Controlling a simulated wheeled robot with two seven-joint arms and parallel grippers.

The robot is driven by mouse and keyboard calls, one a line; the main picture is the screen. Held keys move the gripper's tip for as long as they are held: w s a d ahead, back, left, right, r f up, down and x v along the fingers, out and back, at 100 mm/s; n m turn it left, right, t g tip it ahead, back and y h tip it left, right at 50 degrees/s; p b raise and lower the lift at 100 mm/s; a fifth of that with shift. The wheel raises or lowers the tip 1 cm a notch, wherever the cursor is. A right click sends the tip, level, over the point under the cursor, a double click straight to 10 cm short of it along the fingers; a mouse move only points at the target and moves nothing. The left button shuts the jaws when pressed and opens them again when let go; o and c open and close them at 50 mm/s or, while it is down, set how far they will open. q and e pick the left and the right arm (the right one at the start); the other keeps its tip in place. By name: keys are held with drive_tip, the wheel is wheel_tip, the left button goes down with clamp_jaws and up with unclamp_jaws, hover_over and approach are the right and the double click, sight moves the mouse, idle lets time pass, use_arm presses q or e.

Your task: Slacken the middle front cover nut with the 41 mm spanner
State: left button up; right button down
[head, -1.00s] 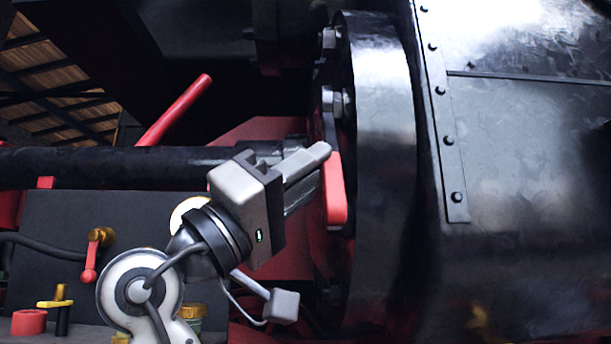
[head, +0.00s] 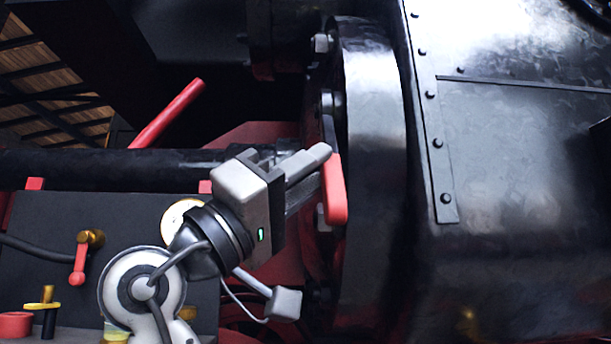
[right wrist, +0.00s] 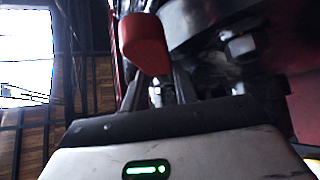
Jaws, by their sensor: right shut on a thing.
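My right gripper (head: 312,168) is shut on the spanner, whose red end (head: 336,190) sticks out past the fingertips, beside the black round front cover flange (head: 372,150). The red end also shows in the right wrist view (right wrist: 145,42), above my fingers (right wrist: 158,92). The spanner's jaw and its size mark cannot be made out. Cover nuts show along the flange's left edge: an upper one (head: 322,43), one below it (head: 327,103), and a lower one (head: 322,216) partly behind the spanner. A nut (right wrist: 242,46) shows in the right wrist view, apart from the red end. My left gripper is out of view.
The large black riveted casing (head: 520,180) fills the right side. A black horizontal rod (head: 90,168) runs behind my arm. A red bar (head: 168,113) slants above it. A dark panel (head: 50,235) with a small red-handled valve (head: 79,262) stands at left.

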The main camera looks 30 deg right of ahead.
drive_tip(key=shift+r, duration=0.1)
drive_tip(key=shift+s+a+r+n+t+y+p, duration=0.15)
drive_tip(key=shift+s+a+r+n+t+y, duration=0.2)
drive_tip(key=shift+n, duration=0.3)
drive_tip(key=shift+s+a+r+n+t+y+p, duration=0.15)
drive_tip(key=shift+s+n+t, duration=0.15)
drive_tip(key=shift+n+t, duration=0.3)
drive_tip(key=shift+d, duration=0.1)
drive_tip(key=shift+s+a+r+n+t+y+p, duration=0.2)
drive_tip(key=shift+s+r+n+t+p, duration=0.15)
drive_tip(key=shift+n, duration=0.25)
drive_tip(key=shift+s+a+r+n+t+y+p, duration=0.1)
drive_tip(key=shift+s+a+r+n+t+p, duration=0.15)
drive_tip(key=shift+n+t, duration=0.25)
drive_tip(key=shift+s+a+r+n+t+y+p, duration=0.15)
drive_tip(key=shift+s+r+n+t+y+p, duration=0.1)
drive_tip(key=shift+r+n+p, duration=0.25)
drive_tip(key=shift+s+a+r+n+t+y+p, duration=0.15)
drive_tip(key=shift+s+n+t+y+p, duration=0.15)
drive_tip(key=shift+n, duration=0.25)
